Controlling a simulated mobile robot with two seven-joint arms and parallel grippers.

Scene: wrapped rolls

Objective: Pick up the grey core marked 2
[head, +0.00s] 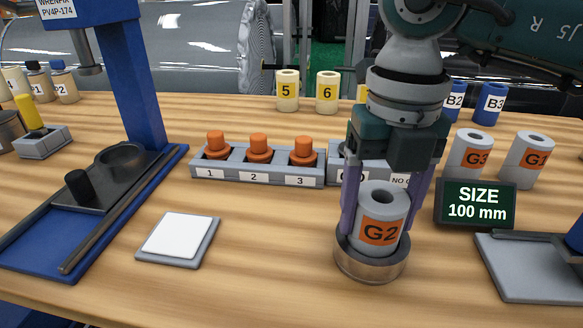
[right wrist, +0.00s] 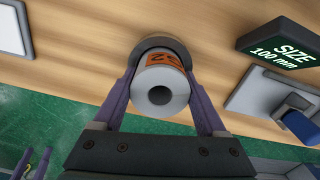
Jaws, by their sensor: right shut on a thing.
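The grey core marked G2 (head: 383,205) has an orange label and a hollow centre. It stands upright in a round metal ring holder (head: 371,262) on the table. My right gripper (head: 382,212) comes down from above with its two purple fingers on either side of the core, shut on it. In the right wrist view the core (right wrist: 161,95) sits between the fingertips, its open end facing the camera, with the holder (right wrist: 160,43) behind it. My left gripper does not show in the head view.
Grey cores G3 (head: 470,153) and G1 (head: 526,160) stand at the right behind a SIZE 100 mm display (head: 476,205). A rack with orange knobs (head: 258,178) is behind left. A white pad (head: 178,238) and a blue press (head: 133,80) stand left. Bare table lies between pad and holder.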

